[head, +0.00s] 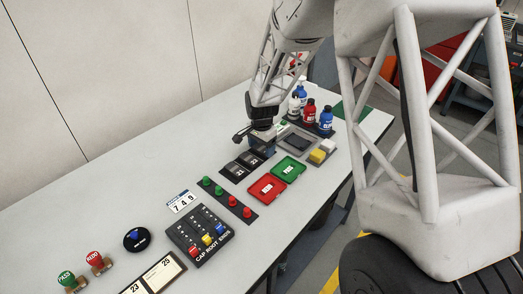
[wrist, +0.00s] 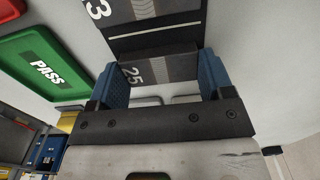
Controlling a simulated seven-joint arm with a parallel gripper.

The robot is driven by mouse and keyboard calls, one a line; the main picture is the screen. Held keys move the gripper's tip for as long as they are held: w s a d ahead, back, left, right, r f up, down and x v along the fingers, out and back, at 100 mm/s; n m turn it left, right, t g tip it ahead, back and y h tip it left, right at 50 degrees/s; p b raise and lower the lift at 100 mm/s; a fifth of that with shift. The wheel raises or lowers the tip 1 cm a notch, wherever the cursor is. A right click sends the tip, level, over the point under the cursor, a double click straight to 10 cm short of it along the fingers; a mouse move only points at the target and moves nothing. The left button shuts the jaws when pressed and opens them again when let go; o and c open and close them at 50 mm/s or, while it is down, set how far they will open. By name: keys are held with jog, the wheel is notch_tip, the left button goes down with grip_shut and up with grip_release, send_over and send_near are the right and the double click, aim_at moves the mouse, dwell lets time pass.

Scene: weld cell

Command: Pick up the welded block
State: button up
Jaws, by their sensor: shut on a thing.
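My gripper (head: 262,143) is over the far end of the black rack in the head view. In the wrist view its two blue fingers (wrist: 162,75) are closed on the sides of a dark welded block (wrist: 160,68) marked 25, with a grey weld band across it. I cannot tell whether this block still touches the rack. Another block (wrist: 135,8), its mark ending in 3, lies just beyond it. The head view shows two dark blocks (head: 233,168) in the rack beside my gripper; my gripper largely hides the held one.
A green PASS tray (head: 289,170) and a red tray (head: 267,188) lie right of the rack. Bottles (head: 309,112) and a yellow block (head: 317,156) stand beyond. Red and green knobs (head: 218,190) and a CAP ROOT ENDS panel (head: 184,233) are nearer.

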aim_at(261, 148)
jog(key=shift+r, duration=0.2)
jog(key=shift+r, duration=0.55)
notch_tip(261, 148, up, 2)
jog(key=s+d, duration=0.1)
jog(key=s, duration=0.4)
jog(key=s+d+r, duration=0.1)
jog(key=s, duration=0.4)
jog(key=s+d, duration=0.1)
jog(key=s, duration=0.4)
jog(key=shift+s+r, duration=0.25)
jog(key=shift+s, duration=0.15)
jog(key=w+d, duration=0.1)
jog(key=w, duration=0.2)
jog(key=w+d+r, duration=0.1)
jog(key=w, duration=0.2)
jog(key=w+d, duration=0.1)
jog(key=w, duration=0.2)
jog(key=shift+w+d+r, duration=0.15)
jog(key=shift+d+r, duration=0.25)
jog(key=w+d+r, duration=0.2)
jog(key=w+d, duration=0.5)
jog(key=w, duration=0.4)
